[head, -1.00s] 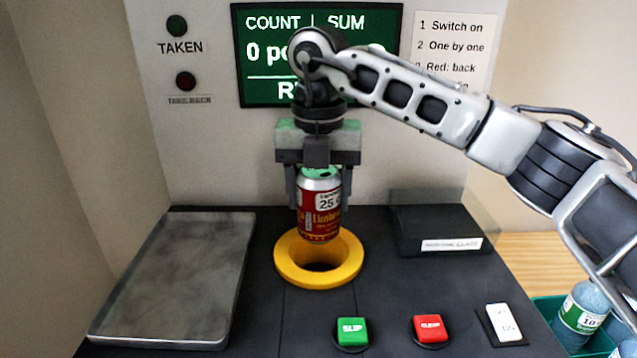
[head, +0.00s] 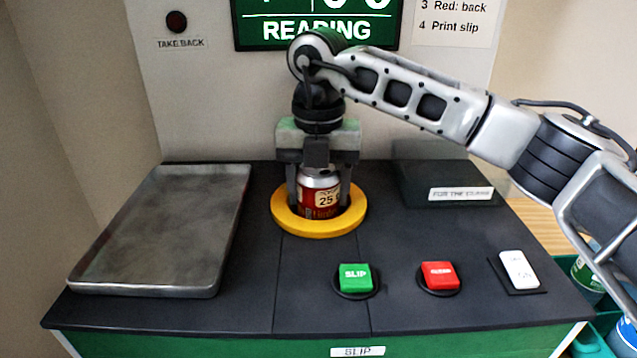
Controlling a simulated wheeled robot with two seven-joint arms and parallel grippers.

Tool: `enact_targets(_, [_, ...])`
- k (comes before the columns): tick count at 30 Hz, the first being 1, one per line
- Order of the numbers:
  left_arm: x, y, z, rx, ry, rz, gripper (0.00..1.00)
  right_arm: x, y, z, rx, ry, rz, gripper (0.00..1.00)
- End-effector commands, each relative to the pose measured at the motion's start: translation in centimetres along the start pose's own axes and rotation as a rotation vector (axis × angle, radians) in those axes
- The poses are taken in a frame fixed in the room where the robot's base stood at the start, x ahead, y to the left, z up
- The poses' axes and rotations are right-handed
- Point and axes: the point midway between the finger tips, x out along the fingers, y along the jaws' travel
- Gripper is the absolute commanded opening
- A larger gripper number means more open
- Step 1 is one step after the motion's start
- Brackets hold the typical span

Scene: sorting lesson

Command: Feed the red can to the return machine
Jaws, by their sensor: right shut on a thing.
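The red can (head: 319,196) stands upright inside the yellow ring (head: 290,222) of the return machine (head: 220,318), its lower part hidden in the opening. My right gripper (head: 320,185) is shut on the can from above, fingers on either side of it. The machine's screen (head: 315,28) reads "READING"; its upper part is cut off by the picture's edge. My left gripper is not in view.
A grey metal tray (head: 165,235) lies on the left of the machine top. A dark box (head: 440,185) stands at the back right. Bottles (head: 586,275) stand at the lower right.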

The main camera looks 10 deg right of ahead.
Motion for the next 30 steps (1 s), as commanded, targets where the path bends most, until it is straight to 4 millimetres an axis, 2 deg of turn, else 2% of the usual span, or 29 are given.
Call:
enact_targets(12, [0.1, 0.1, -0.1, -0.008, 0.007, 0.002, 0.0, 0.6, 0.0, 0.0, 0.0, 0.002, -0.002, 0.26])
enact_targets(13, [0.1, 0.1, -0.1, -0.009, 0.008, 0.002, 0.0, 0.6, 0.0, 0.0, 0.0, 0.002, -0.002, 0.63])
enact_targets(15, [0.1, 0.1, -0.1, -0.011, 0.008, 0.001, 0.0, 0.6, 0.0, 0.0, 0.0, 0.003, -0.002, 0.76])
enact_targets(20, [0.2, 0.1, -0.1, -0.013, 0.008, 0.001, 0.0, 0.5, 0.0, 0.0, -0.001, 0.003, -0.002, 0.76])
enact_targets(23, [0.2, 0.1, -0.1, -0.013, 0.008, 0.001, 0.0, -0.5, 0.0, 0.0, 0.0, 0.001, -0.001, 0.76])
enact_targets(24, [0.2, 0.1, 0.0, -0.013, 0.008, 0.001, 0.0, -1.1, 0.0, 0.0, 0.0, -0.001, 0.0, 0.76])
enact_targets(25, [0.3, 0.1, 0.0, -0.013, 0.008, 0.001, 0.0, -1.7, 0.0, 0.0, 0.0, -0.002, 0.0, 0.83])
enact_targets(30, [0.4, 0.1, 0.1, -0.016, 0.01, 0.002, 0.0, -5.8, 0.1, 0.0, 0.001, -0.006, 0.002, 0.83])
